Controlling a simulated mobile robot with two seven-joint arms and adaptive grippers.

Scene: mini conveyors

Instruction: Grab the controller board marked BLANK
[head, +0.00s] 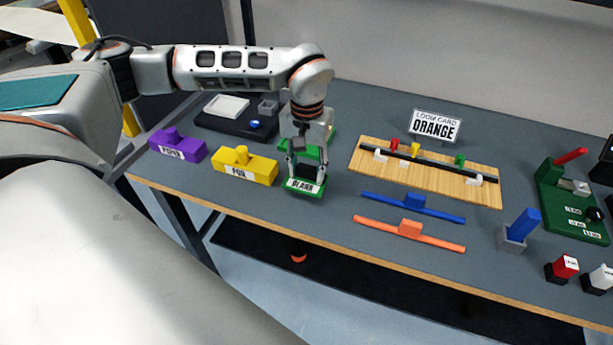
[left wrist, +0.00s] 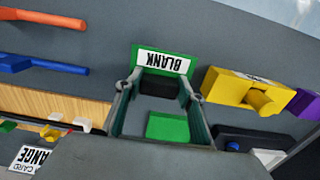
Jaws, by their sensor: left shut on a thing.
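The green controller board marked BLANK (head: 302,188) is near the table's front edge in the head view, with its white label facing front. In the left wrist view the board (left wrist: 138,55) is at the top centre, its label upside down, with a black block on it. My left gripper (head: 306,170) comes down on the board from above and is shut on it, with a finger on either side of the black block. Whether the board touches the table is hard to tell. My right gripper is not in view.
A blue bar (head: 385,203) and an orange bar (head: 380,224) lie to the right. A wooden board (head: 485,193) with a black rail is behind them.

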